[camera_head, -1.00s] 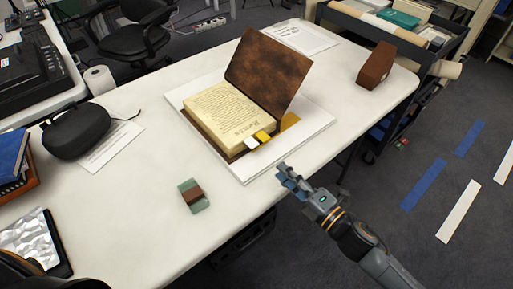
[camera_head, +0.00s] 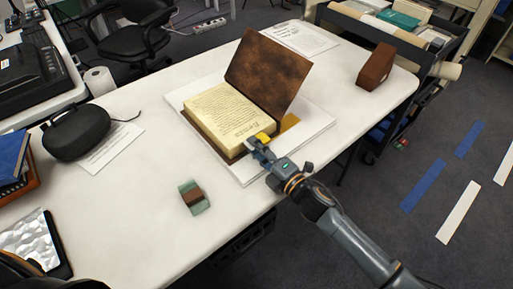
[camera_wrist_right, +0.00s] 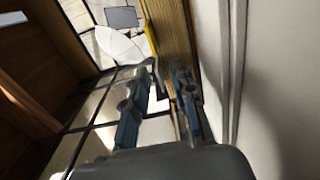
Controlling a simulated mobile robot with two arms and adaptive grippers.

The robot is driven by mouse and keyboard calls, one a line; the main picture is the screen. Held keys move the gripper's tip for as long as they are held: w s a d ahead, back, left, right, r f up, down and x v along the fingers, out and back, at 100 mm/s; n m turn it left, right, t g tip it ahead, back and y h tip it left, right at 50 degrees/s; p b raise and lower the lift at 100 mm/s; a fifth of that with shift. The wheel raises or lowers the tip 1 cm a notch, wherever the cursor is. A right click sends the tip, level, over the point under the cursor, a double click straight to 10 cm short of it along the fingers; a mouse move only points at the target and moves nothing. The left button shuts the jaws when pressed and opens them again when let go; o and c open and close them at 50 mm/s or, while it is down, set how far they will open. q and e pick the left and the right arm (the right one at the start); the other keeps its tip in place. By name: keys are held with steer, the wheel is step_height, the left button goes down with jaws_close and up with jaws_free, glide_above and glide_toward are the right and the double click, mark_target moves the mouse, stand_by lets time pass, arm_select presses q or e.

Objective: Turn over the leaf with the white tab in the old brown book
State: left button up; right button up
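The old brown book (camera_head: 232,112) lies open on a white board (camera_head: 318,118), its brown cover (camera_head: 268,72) raised at the back right. A yellow tab (camera_head: 263,137) sticks out at the near edge of its pages. The white tab is hidden behind my right gripper (camera_head: 255,146), which is at that edge beside the yellow tab. In the right wrist view, its two fingers (camera_wrist_right: 166,80) stand apart, with the book's page edges (camera_wrist_right: 172,35) just beyond them. I cannot make out the white tab between them. My left gripper is not in view.
A green block with a brown band (camera_head: 193,197) lies on the white table (camera_head: 140,225) in front of the book. A brown box (camera_head: 376,66) stands at the far right. A black case (camera_head: 76,131) lies at left. The table's front edge runs below my right arm.

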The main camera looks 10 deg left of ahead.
jaws_close()
steer(key=shift+r, duration=0.1)
step_height(320, 180, up, 4)
steer(key=m+p, duration=0.3)
steer(key=p, duration=0.2)
steer(key=shift+w+d, duration=0.1)
steer(key=shift+w+d+r+m+p, duration=0.2)
steer(key=shift+r+m+p, duration=0.2)
steer(key=shift+m+p, duration=0.25)
steer(key=shift+w+d+r+m+p, duration=0.1)
steer(key=shift+w+r+m+p, duration=0.05)
steer(key=shift+r+m+p, duration=0.45)
steer(key=shift+w+d+r+m+p, duration=0.15)
steer(key=shift+w+r+m+p, duration=0.1)
steer(key=shift+m+p, duration=0.4)
